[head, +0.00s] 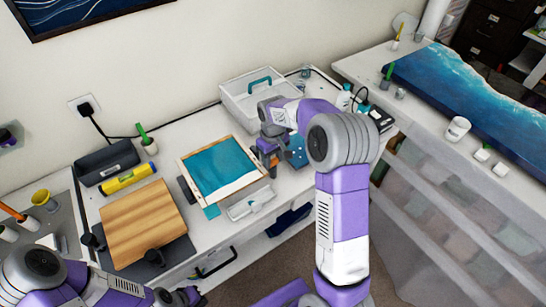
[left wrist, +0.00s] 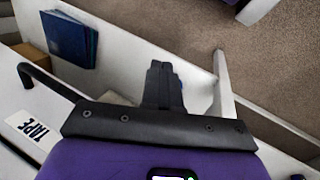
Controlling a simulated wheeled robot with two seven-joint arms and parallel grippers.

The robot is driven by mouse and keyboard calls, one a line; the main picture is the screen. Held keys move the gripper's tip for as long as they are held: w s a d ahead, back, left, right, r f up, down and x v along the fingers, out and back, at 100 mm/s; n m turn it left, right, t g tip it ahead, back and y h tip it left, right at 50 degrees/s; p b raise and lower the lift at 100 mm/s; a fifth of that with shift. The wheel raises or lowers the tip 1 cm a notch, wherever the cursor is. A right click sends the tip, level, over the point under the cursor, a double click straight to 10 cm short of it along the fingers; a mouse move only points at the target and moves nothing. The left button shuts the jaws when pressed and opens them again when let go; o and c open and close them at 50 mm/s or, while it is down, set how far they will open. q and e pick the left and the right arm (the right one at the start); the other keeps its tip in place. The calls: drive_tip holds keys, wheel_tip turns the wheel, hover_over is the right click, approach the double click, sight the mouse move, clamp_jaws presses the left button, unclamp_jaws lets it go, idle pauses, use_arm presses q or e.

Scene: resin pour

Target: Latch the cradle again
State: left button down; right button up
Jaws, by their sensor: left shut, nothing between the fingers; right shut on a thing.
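The cradle (head: 240,187) has a light wooden rim around a teal panel with a pale wavy lower edge, and stands on the white bench, with a dark clamp-like part at its left side. My right gripper (head: 270,162) is at the cradle's right edge, shut on a small part there. The gripper and arm mostly hide that part, so its exact form and the latch's position are unclear. My left gripper (head: 184,297) is low at the picture's bottom left, away from the cradle. In the left wrist view its fingers (left wrist: 163,88) are together and empty.
A wooden board (head: 145,222) lies left of the cradle, with a yellow level (head: 127,179) behind it. A white tub with a teal handle (head: 240,104) stands behind. A small clear tray (head: 250,204) sits in front. A drawer handle (head: 214,264) projects from the bench front.

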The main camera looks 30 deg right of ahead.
sight(274, 159)
drive_tip(key=shift+m, duration=0.4)
drive_tip(key=o, duration=1.1)
drive_tip(key=shift+c, duration=0.2)
drive_tip(key=shift+a, duration=0.1)
drive_tip(key=shift+w+r+p, duration=0.1)
drive_tip(key=shift+r+p, duration=0.6)
drive_tip(key=r+p, duration=0.1)
drive_tip(key=r, duration=0.1)
drive_tip(key=r+p, duration=0.4)
drive_tip(key=shift+d+r, duration=0.3)
drive_tip(key=shift+r, duration=0.05)
